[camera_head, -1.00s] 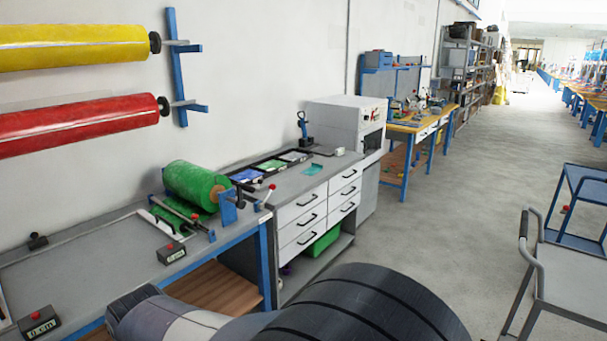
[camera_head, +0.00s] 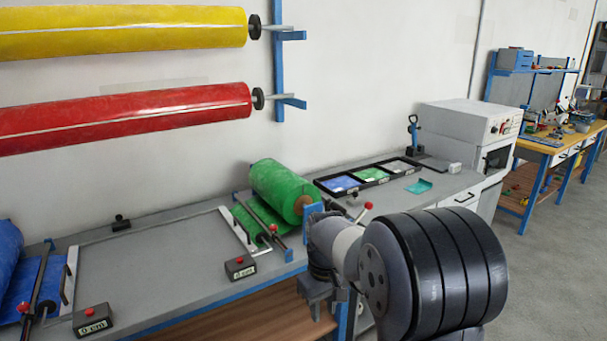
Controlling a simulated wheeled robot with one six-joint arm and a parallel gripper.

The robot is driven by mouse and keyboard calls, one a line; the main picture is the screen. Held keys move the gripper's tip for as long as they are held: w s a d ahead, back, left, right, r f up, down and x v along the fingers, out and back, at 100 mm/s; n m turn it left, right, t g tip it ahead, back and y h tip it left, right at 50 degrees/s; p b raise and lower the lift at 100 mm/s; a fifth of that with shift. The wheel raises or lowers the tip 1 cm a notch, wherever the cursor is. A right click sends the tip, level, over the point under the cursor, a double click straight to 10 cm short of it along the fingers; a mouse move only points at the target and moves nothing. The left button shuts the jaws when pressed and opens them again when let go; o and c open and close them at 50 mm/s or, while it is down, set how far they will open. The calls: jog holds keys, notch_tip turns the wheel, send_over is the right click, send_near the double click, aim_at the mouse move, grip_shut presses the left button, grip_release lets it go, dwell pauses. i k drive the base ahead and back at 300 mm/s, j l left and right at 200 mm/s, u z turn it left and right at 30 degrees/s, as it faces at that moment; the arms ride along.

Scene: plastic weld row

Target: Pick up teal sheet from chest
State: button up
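The teal sheet (camera_head: 418,186) is a small, slightly curled piece lying flat on the grey top of the drawer chest (camera_head: 447,188), in front of the black tray. Nothing covers it. My gripper (camera_head: 320,303) is the dark grey end piece at the lower middle, in front of the bench edge and well to the left of and nearer than the sheet. It is small and partly merged with my arm, so I cannot tell if its fingers are apart. My arm hides most of the chest's front.
A black tray (camera_head: 350,172) with blue, green and pale sheets sits behind the teal sheet. A white machine (camera_head: 462,125) stands to the right. A green roll (camera_head: 283,190) and the bench (camera_head: 150,250) are to the left. Open floor (camera_head: 565,240) lies at the right.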

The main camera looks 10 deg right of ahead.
aim_at(422, 185)
jog(key=i+l+z, duration=0.35)
jog(key=z, duration=0.15)
jog(key=i+l+z, duration=0.45)
jog(key=i+z, duration=0.3)
jog(key=z, duration=0.2)
jog(key=i+l+u, duration=0.15)
jog(key=i+u, duration=0.2)
jog(key=i, duration=0.25)
jog(key=i+l+u, duration=0.3)
jog(key=i, duration=0.25)
jog(key=i+l+u, duration=0.9)
jog(key=l, duration=0.3)
jog(key=i, duration=0.1)
